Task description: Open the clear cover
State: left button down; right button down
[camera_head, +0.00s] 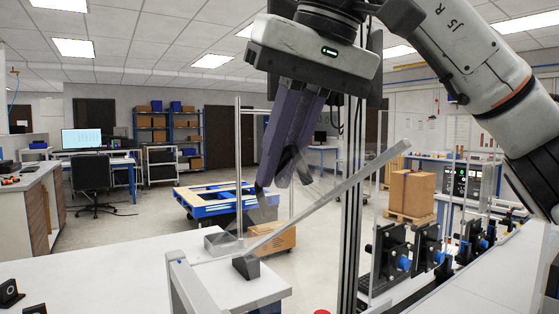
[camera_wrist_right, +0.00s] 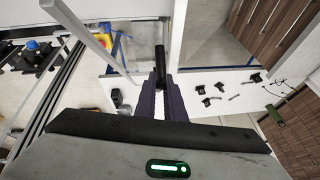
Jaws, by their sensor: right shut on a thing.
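The clear cover (camera_head: 322,187) is a see-through panel with a pale metal edge bar. In the head view it is tilted, its bar rising from lower left to upper right. My right gripper (camera_head: 272,186) reaches down over the cover with purple fingers. In the right wrist view, the right gripper (camera_wrist_right: 161,82) is shut on a black handle (camera_wrist_right: 160,58), which stands out between the fingertips. Whether the handle joins the cover is hard to see. A pale bar (camera_wrist_right: 85,35) shows left of the fingers there. My left gripper is not in view.
A white worktop (camera_head: 130,275) fills the front left, with small black parts (camera_head: 9,292) on it. Black and blue fixtures (camera_head: 390,255) line the right side. A blue cart (camera_head: 205,200) and a cardboard box (camera_head: 411,192) stand behind. Open floor lies at the back left.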

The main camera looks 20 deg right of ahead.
jog(key=shift+w+a+r+g, duration=0.3)
jog(key=shift+w+r+g, duration=0.2)
jog(key=shift+w+r, duration=1)
jog(key=shift+w, duration=0.05)
jog(key=c, duration=1.8)
grip_release()
jog(key=shift+c, duration=0.2)
